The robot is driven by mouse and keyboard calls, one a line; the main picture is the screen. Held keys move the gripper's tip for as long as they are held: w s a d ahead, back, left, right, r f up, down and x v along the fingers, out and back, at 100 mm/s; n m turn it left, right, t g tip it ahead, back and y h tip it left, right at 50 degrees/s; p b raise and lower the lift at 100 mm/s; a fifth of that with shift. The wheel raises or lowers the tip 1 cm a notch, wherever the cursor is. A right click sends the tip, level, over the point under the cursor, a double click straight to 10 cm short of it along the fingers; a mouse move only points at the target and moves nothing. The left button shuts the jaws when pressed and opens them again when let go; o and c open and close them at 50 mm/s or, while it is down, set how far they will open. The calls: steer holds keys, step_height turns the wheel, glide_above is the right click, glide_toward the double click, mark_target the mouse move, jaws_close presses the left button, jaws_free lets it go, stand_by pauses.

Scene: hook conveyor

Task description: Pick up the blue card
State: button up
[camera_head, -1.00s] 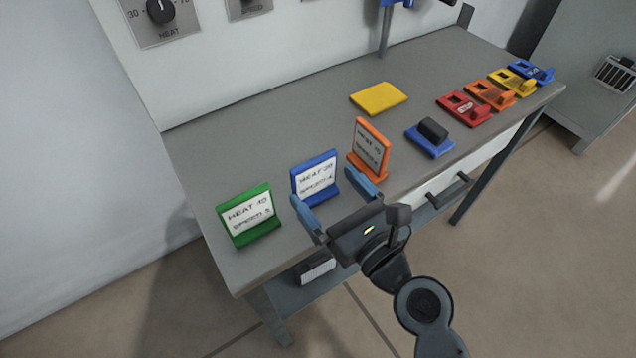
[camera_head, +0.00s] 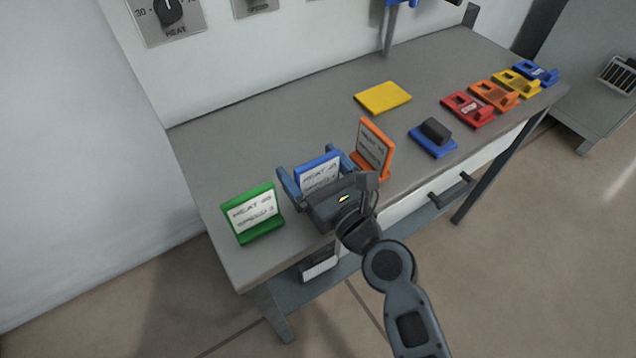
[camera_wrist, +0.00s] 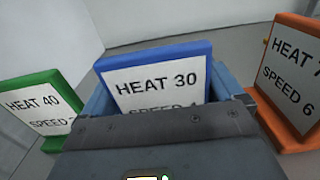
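The blue card (camera_head: 318,170) stands upright on the grey table, between a green card and an orange card. It also shows in the wrist view (camera_wrist: 160,76), where it reads "HEAT 30" with a speed line partly hidden by my gripper. My gripper (camera_head: 310,168) is open, with one blue finger on each side of the blue card. In the wrist view my gripper (camera_wrist: 158,95) has its fingers at the card's left and right edges. The right finger looks very close to the card; I cannot tell whether it touches. The card's lower part is hidden.
The green card (camera_head: 252,212) stands close on the left, the orange card (camera_head: 373,150) close on the right. A blue block with a black top (camera_head: 434,136), a yellow pad (camera_head: 383,97) and several coloured holders (camera_head: 495,96) lie further right on the table (camera_head: 260,125).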

steer(key=c, duration=0.3)
steer(key=shift+r, duration=0.15)
steer(key=shift+c, duration=0.2)
